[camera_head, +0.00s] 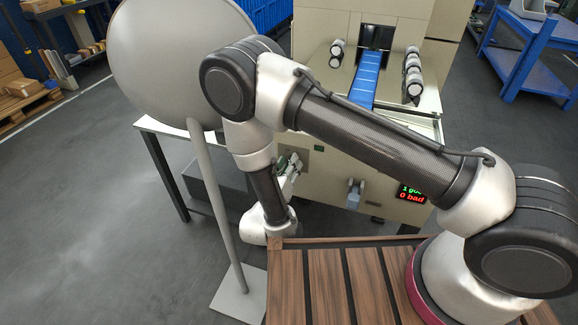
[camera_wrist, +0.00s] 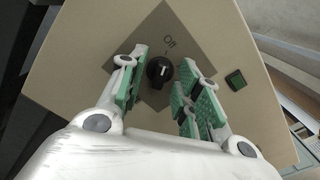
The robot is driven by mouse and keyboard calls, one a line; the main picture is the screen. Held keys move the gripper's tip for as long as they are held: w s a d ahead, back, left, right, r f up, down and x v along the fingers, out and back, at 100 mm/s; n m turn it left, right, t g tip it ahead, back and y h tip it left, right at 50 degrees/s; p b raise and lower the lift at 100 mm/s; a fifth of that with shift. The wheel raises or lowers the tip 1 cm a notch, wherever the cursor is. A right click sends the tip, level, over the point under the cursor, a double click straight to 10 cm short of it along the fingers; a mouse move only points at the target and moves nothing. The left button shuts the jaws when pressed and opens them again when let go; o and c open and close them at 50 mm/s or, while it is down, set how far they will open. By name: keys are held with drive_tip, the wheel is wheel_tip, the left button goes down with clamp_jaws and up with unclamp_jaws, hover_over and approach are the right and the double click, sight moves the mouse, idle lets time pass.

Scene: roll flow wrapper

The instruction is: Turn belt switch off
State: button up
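The belt switch is a black round knob (camera_wrist: 160,71) on a grey diamond-shaped plate on the machine's beige panel. The word "Off" is printed above it in the wrist view. A short white mark shows on the knob, roughly upright in the picture; I cannot tell for sure which setting it marks. My gripper (camera_wrist: 164,60) is open, its green-padded fingers on either side of the knob, with gaps visible. In the head view my gripper (camera_head: 290,172) is low at the machine's front, and the knob is hidden there.
A green square button (camera_wrist: 236,79) sits right of the knob. The beige machine (camera_head: 325,185) has a blue belt (camera_head: 365,80) and a display (camera_head: 411,194) reading "0 bad" on its lower line. A grey round plate on a pole (camera_head: 213,200) stands left of my arm.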

drive_tip(key=shift+r, duration=0.1)
wheel_tip(320, 180, up, 10)
drive_tip(key=shift+f, duration=0.1)
idle(0.3)
